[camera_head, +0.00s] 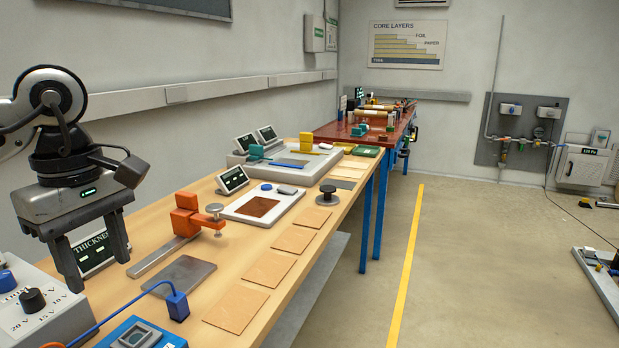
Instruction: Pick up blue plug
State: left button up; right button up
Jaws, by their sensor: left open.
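The blue plug (178,305) is a small blue block on the end of a blue cable, near the front of the wooden bench. The cable (115,313) runs from its top down to the lower left. My left gripper (100,276) hangs above the bench at the left, its two dark fingers pointing down and spread apart with nothing held between them. It is to the left of the plug and apart from it. My right gripper is not in the view.
A grey control box (35,308) with knobs stands front left. A blue device (136,335) lies in front of the plug. A metal plate (180,277) and an orange clamp (187,217) lie behind it. A thickness display (92,252) stands behind my fingers. Tan sheets (236,308) lie right.

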aim_at(178, 307)
jog(key=k, duration=1.45)
